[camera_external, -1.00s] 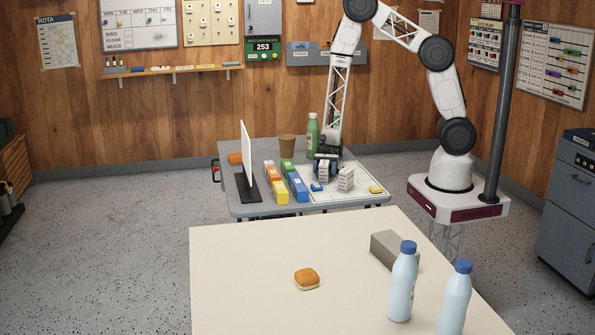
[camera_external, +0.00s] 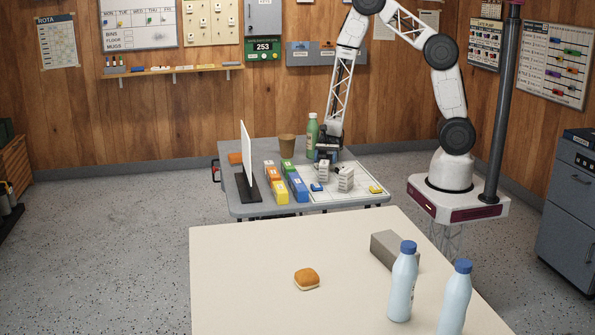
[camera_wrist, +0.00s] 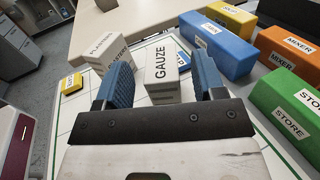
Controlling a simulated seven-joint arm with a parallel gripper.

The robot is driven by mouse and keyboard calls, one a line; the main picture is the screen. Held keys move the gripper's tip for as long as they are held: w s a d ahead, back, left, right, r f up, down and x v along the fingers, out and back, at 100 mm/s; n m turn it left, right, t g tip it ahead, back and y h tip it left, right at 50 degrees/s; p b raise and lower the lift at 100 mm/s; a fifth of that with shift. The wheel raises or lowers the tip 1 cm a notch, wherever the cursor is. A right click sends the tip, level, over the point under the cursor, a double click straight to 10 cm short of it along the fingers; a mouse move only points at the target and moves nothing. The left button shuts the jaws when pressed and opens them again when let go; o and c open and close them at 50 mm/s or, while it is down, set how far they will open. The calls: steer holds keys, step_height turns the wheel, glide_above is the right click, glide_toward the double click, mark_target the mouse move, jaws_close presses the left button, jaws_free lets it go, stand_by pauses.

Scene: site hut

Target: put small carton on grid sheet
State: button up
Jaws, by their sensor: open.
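A small white carton labelled GAUZE (camera_wrist: 160,74) stands upright on the white grid sheet (camera_wrist: 84,112); it also shows in the external view (camera_external: 323,172). A second white carton, its label seemingly reading PLASTERS (camera_wrist: 112,48), stands on the sheet beside it, also in the external view (camera_external: 346,180). My gripper (camera_wrist: 162,64) is open and empty. Its blue fingers lie to either side of the GAUZE carton in the wrist view, with gaps between. In the external view my gripper (camera_external: 326,155) is just behind that carton.
A small blue block (camera_external: 317,187) and a yellow block (camera_external: 375,189) lie on the sheet. Blue (camera_external: 299,188), yellow (camera_external: 280,193), orange and green boxes stand left of it. A green bottle (camera_external: 312,134) and brown cup (camera_external: 287,144) are behind. A white upright panel (camera_external: 249,160) stands left.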

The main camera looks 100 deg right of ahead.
steer(key=shift+r, duration=2.05)
steer(key=shift+a, duration=0.1)
steer(key=shift+s+a+r, duration=0.1)
steer(key=shift+a+r, duration=0.05)
steer(key=shift+r, duration=0.1)
steer(key=s+a+r+n+g+h, duration=0.6)
steer(key=s+a+r+n+g, duration=0.25)
steer(key=s+r+n, duration=0.35)
steer(key=s+d+r+n+t+h, duration=0.2)
steer(key=s+r+n+t+h, duration=0.2)
steer(key=s+r+n+h, duration=0.6)
step_height(320, 180, up, 4)
steer(key=shift+s+r+h, duration=0.25)
steer(key=shift+s+h, duration=0.15)
steer(key=shift+s, duration=0.5)
